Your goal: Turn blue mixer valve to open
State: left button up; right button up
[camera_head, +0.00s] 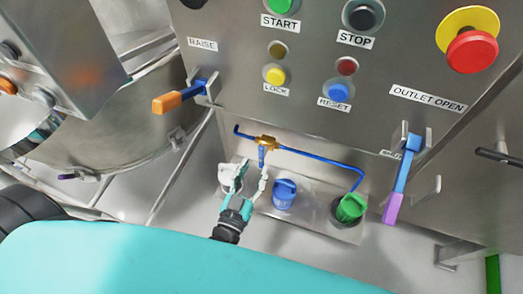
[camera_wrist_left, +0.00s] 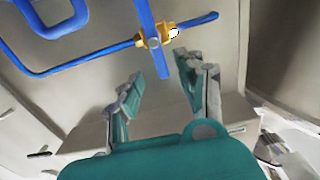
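The blue mixer valve has a brass body (camera_head: 262,142) on a thin blue pipe on the machine's front panel. Its blue handle (camera_head: 262,157) points down, across the pipe. In the left wrist view the brass body (camera_wrist_left: 155,36) and the blue handle (camera_wrist_left: 162,62) are at the top middle. My left gripper (camera_head: 250,172) is just below the valve. In the left wrist view its two fingers (camera_wrist_left: 158,84) are spread, with the handle's lower end in the gap near the tips; I see no clear contact. My right gripper is not in view.
A blue cap (camera_head: 284,193) and a green cap (camera_head: 351,207) stand right of the gripper. An orange-and-blue lever (camera_head: 182,97) is up left, a purple-and-blue lever (camera_head: 401,180) to the right. Above are buttons and a red emergency stop (camera_head: 473,51).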

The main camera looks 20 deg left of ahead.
aim_at(260, 155)
pick_arm(q)
jog(key=w, duration=0.6)
jog(key=shift+w+d, duration=0.15)
jog(key=shift+w, duration=0.15)
